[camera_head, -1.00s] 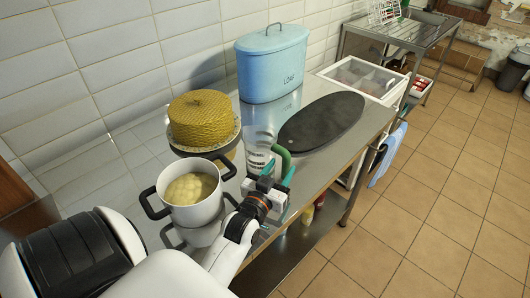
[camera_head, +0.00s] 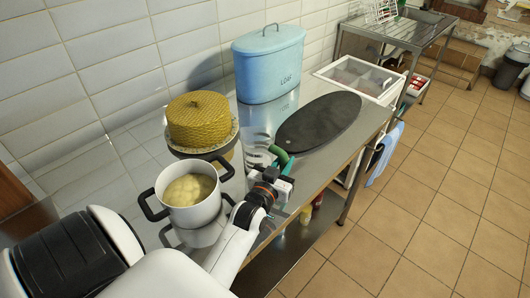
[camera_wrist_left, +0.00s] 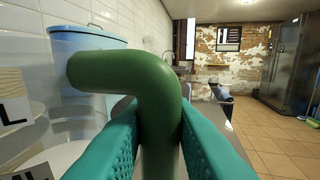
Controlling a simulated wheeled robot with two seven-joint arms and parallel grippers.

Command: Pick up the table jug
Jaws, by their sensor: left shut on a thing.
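The table jug (camera_head: 257,151) is clear with dark markings and a green handle. It is at the front part of the steel counter, right of the cake stand, and looks upright. My left gripper (camera_head: 281,172) is shut on the green handle. In the left wrist view the handle (camera_wrist_left: 125,72) rises and bends left between my two teal fingers. Part of the jug body with large letters shows at the left edge there. Whether its base touches the counter is hidden. My right gripper is not in view.
A white pot (camera_head: 190,213) of pale food is close to my left arm. A yellow woven cover (camera_head: 201,119) sits on a cake stand behind the jug. A dark oval board (camera_head: 319,121) lies right of it, and a blue bin (camera_head: 270,67) stands behind. Tiled wall backs the counter.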

